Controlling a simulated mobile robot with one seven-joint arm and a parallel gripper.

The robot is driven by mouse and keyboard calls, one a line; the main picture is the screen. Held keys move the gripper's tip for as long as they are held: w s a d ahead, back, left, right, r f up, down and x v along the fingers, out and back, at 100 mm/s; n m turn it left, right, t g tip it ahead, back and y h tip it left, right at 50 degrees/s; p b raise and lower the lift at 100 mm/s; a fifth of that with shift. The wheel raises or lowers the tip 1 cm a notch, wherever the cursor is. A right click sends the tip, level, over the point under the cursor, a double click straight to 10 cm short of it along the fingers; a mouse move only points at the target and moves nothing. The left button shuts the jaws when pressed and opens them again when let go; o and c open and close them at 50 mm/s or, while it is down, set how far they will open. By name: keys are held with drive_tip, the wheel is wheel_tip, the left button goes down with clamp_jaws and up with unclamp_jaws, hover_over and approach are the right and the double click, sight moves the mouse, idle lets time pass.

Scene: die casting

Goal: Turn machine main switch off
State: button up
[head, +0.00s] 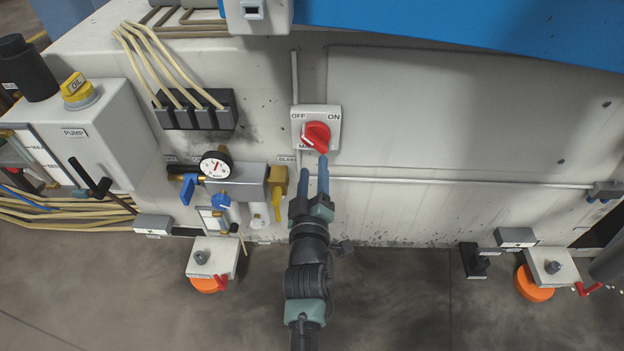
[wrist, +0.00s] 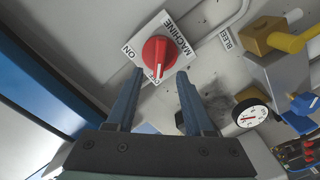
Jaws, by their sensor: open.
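The machine main switch is a red rotary knob (head: 316,136) on a white plate (head: 333,112) with OFF at its upper left and ON at its upper right. In the wrist view the knob (wrist: 156,52) has a white mark at its lower end; I cannot tell surely which label it is turned to. My gripper (head: 314,165) is open, its two blue fingers just below the knob in the head view. In the wrist view the fingertips (wrist: 159,74) lie to either side of the knob's lower end, with nothing clearly held. Whether they touch it is unclear.
A pressure gauge (head: 215,166) with a yellow handle (head: 277,196) and blue valves is left of my gripper. Black connectors (head: 196,110) with cables sit upper left. A blue panel (head: 470,28) overhangs above. The flat machine panel right of the switch is clear.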

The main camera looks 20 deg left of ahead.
drive_tip(key=shift+p+v, duration=2.7)
drive_tip(key=shift+v, duration=0.15)
drive_tip(key=w+d+r+m+t+h, duration=0.1)
drive_tip(key=w+d+r+m+t, duration=0.15)
drive_tip(key=r, duration=0.75)
drive_tip(key=w+d+r+m+t+h, duration=0.1)
drive_tip(key=d+r, duration=0.2)
drive_tip(key=r, duration=0.8)
drive_tip(key=w+d+r+m+t+h, duration=0.1)
drive_tip(key=d+r+m, duration=0.1)
drive_tip(key=r, duration=0.8)
drive_tip(key=s+d+r+m+t+h, duration=0.1)
drive_tip(key=s+d+r+m+t, duration=0.1)
drive_tip(key=s+r, duration=0.55)
drive_tip(key=s+d+r+m+t, duration=0.2)
drive_tip(key=s+r, duration=0.2)
drive_tip(key=r, duration=0.7)
drive_tip(key=s+d+r+m+t+h, duration=0.1)
drive_tip(key=s+d+r+m, duration=0.15)
drive_tip(key=s+r, duration=0.5)
wheel_tip(320, 180, up, 28)
drive_tip(key=p, duration=2.5)
drive_tip(key=shift+w+a+p, duration=0.2)
drive_tip(key=shift+w+p, duration=0.2)
drive_tip(key=shift+w, duration=0.1)
